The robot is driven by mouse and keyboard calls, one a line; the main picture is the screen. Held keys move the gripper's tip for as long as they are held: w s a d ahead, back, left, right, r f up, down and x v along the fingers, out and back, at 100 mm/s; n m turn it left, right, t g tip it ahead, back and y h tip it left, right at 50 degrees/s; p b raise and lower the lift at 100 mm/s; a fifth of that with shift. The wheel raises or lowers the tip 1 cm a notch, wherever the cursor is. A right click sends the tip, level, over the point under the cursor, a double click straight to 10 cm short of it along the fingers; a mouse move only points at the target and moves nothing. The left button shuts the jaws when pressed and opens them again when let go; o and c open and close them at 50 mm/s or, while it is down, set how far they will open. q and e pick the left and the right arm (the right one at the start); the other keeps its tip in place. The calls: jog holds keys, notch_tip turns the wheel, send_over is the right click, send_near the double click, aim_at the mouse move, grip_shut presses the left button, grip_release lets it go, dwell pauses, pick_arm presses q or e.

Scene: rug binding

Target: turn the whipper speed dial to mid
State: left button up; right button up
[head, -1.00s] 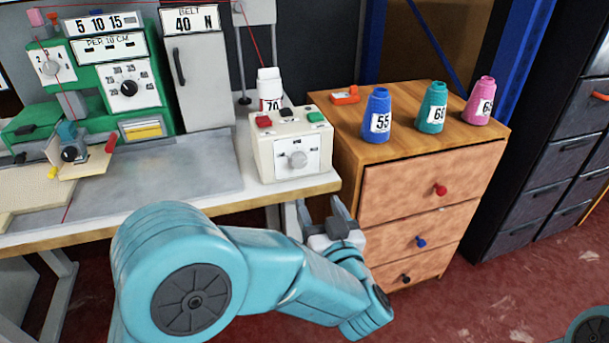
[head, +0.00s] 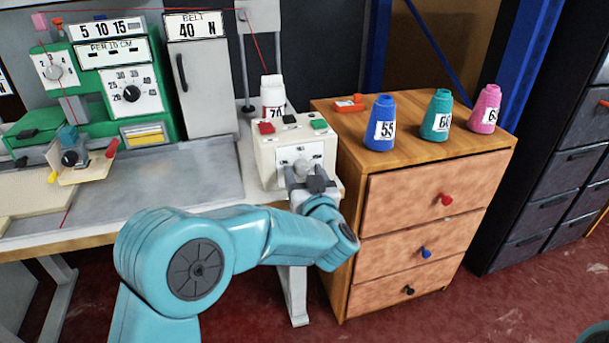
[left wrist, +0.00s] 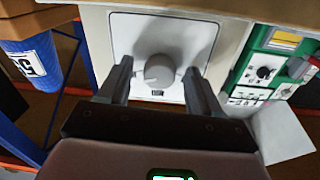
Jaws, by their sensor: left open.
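A round grey dial (head: 301,167) sits on a white plate on the front of a cream control box (head: 268,165). Its small markings are too blurred to read, so its setting cannot be told. My left gripper (head: 300,178) is in front of the dial and partly covers it in the head view. In the left wrist view the dial (left wrist: 159,70) lies ahead between the two open fingers (left wrist: 157,86). Neither finger visibly touches it. My right gripper is out of view.
Red, dark and green buttons top the control box, with a white cone (head: 273,95) behind. A wooden drawer cabinet (head: 430,195) with blue (head: 380,125), teal (head: 437,115) and pink cones stands close on the right. A green machine (head: 160,95) with dials is at left.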

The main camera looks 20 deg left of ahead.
pick_arm(q)
jog(key=c, duration=1)
jog(key=shift+c, duration=0.2)
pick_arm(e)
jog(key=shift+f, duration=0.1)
pick_arm(q)
jog(key=shift+f, duration=0.1)
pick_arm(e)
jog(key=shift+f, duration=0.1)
